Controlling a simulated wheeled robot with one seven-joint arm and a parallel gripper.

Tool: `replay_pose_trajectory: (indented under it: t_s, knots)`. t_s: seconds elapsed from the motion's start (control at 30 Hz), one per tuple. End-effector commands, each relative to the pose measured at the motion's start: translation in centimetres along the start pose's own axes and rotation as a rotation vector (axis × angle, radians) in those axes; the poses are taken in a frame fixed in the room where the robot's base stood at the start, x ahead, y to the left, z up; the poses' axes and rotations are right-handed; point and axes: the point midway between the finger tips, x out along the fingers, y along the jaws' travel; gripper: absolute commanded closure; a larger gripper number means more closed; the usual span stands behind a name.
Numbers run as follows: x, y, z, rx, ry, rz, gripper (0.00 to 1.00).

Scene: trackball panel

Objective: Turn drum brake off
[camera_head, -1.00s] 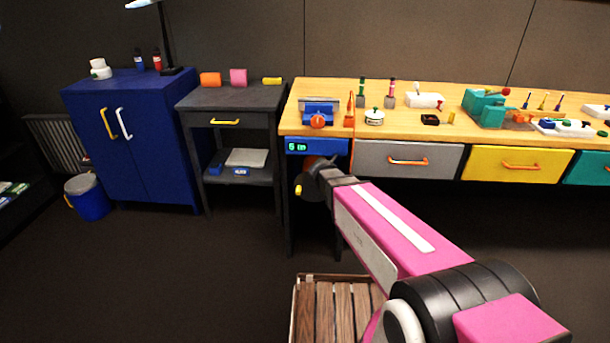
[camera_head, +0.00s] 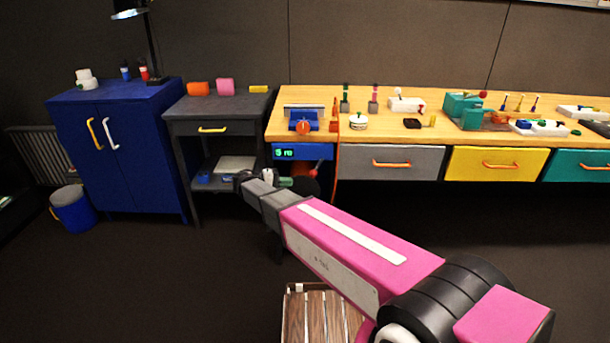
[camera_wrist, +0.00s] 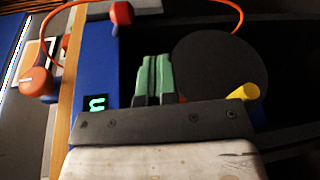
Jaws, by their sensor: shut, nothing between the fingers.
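The dark round drum (camera_wrist: 215,68) fills the right middle of the wrist view, with a yellow knob (camera_wrist: 243,93) at its lower right edge. My gripper (camera_wrist: 154,76) has green fingers close together, empty, in front of the housing and drum. It also shows in the head view (camera_head: 288,182).
The blue housing has a lit green display (camera_head: 286,153) under the bench (camera_head: 440,132). An orange cable (camera_head: 335,150) hangs from the bench top. A dark side table (camera_head: 180,125) and a blue cabinet (camera_head: 130,150) stand left. A slatted wooden crate (camera_head: 312,312) is on the floor.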

Motion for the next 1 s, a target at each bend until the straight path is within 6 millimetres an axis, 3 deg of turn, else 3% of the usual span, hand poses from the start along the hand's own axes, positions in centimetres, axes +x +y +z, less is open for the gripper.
replay_pose_trajectory:
  t_s: [0.03,0.1,0.33,0.77,1.0]
  knots:
    - [-1.9,0.2,-0.9,0.015,0.01,0.045,1.0]
    - [-3.8,0.7,-1.4,0.039,0.019,0.101,1.0]
    - [-7.2,1.5,-1.8,0.084,0.035,0.199,1.0]
    - [-7.3,1.7,-1.8,0.088,0.037,0.207,1.0]
    - [-4.7,2.2,-1.7,0.088,0.036,0.207,1.0]
